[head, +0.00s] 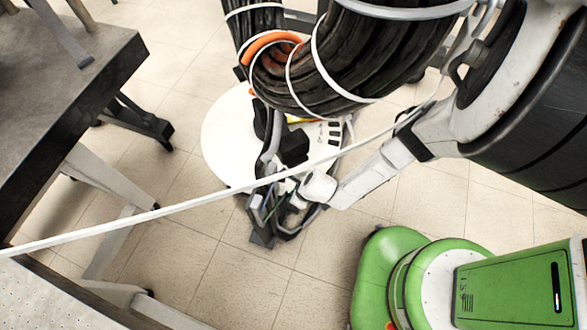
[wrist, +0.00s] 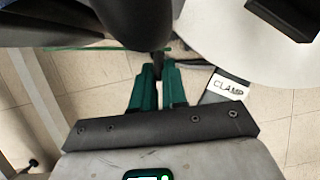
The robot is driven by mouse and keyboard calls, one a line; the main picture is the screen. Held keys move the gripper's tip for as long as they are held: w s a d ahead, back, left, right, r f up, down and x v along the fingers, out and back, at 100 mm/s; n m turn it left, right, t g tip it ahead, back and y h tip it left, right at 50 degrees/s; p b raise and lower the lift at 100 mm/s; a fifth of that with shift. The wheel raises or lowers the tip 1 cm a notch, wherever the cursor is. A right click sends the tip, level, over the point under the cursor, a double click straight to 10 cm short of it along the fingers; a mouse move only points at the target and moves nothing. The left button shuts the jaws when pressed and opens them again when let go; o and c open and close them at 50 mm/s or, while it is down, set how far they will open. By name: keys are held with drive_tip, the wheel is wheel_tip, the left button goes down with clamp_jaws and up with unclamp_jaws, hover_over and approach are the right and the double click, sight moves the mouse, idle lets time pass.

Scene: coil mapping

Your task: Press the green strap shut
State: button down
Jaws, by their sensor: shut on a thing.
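My gripper (head: 268,212) shows in the head view low over the floor, in front of the round white disc. In the wrist view its two green fingers (wrist: 158,76) are close together on a small dark piece (wrist: 158,58). A thin green line (wrist: 90,48) runs sideways behind the fingertips; it may be the green strap, but I cannot tell whether it is shut. A dark part with a white "CLAMP" label (wrist: 228,87) is just right of the fingers. The strap is not clear in the head view.
The white disc (head: 222,140) carries black parts. A thick black cable bundle (head: 385,50) with white bands and an orange piece (head: 268,42) hangs above. A pale line (head: 200,200) crosses the view. A dark-topped table (head: 60,100) stands left.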

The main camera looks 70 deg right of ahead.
drive_tip(key=shift+a, duration=0.3)
drive_tip(key=c, duration=1.3)
unclamp_jaws()
drive_tip(key=shift+o, duration=0.5)
drive_tip(key=shift+d, duration=0.15)
drive_tip(key=p+v, duration=0.5)
drive_tip(key=v, duration=0.1)
drive_tip(key=s+a+f+b, duration=0.1)
drive_tip(key=s+a+b, duration=0.1)
drive_tip(key=s, duration=0.9)
drive_tip(key=shift+s+b, duration=0.25)
drive_tip(key=shift+b, duration=0.05)
